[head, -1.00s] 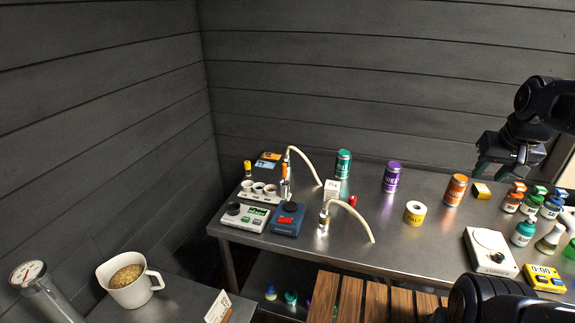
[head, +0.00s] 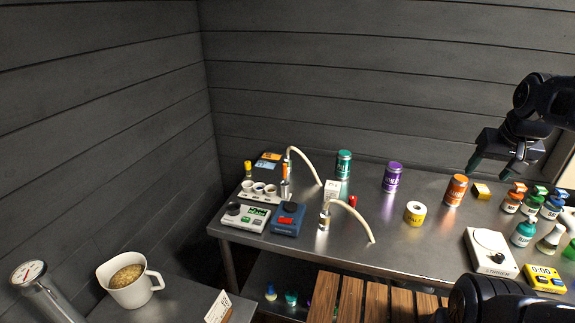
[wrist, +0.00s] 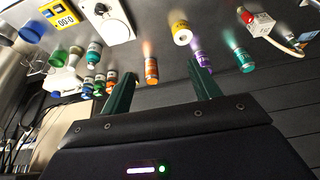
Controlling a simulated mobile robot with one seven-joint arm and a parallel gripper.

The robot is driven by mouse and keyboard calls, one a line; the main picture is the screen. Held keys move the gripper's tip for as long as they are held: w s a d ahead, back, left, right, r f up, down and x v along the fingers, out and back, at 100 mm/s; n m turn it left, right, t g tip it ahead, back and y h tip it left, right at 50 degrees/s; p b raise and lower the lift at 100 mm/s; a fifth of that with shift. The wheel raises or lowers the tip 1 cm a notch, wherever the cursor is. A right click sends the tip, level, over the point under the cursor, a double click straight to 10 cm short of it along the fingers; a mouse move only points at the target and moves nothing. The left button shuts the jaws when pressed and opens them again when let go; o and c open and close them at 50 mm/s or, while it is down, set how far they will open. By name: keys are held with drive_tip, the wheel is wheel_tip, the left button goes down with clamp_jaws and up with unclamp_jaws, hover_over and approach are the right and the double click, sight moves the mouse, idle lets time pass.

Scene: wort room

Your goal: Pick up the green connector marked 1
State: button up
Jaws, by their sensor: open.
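I cannot make out a connector marked 1 for certain; any number is too small to read. One upright metal fitting with an orange band (head: 286,186) and a pale hose stands at the left end of the steel table, by a block with white cups. A second silver fitting (head: 324,219) with a pale hose stands nearer the front edge. My gripper (head: 492,167) is at the upper right, well to the right of both fittings. Its dark green fingers are apart and empty. In the wrist view, my gripper (wrist: 161,70) shows nothing between its fingers.
Teal (head: 344,164), purple (head: 391,177) and orange cans (head: 455,190) stand along the back of the table. A yellow tape roll (head: 415,213), a white stirrer (head: 490,252), a yellow timer (head: 544,278) and several small bottles fill the right. A white jug (head: 128,288) stands lower left.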

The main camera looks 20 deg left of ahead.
drive_tip(key=w+a+r+m+g+y, duration=0.1)
drive_tip(key=w+a+r+m, duration=0.15)
drive_tip(key=w+a, duration=0.4)
drive_tip(key=w+a+r+m+g, duration=0.1)
drive_tip(key=w+a+r+m, duration=0.15)
drive_tip(key=w, duration=0.75)
drive_tip(key=w+a+f+m+g, duration=0.1)
drive_tip(key=w+a+f+m, duration=0.25)
drive_tip(key=w+a, duration=1.05)
drive_tip(key=m+g+h, duration=0.1)
drive_tip(key=m+g, duration=0.1)
drive_tip(key=m, duration=0.5)
hover_over(287, 159)
drive_tip(key=w, duration=0.1)
drive_tip(key=f, duration=2.1)
drive_tip(key=shift+w+f, duration=0.15)
drive_tip(key=shift+w, duration=0.05)
drive_tip(key=shift+a+f, duration=0.2)
drive_tip(key=shift+f, duration=0.3)
wheel_tip(287, 159, down, 10)
drive_tip(key=shift+s+d+f, duration=0.1)
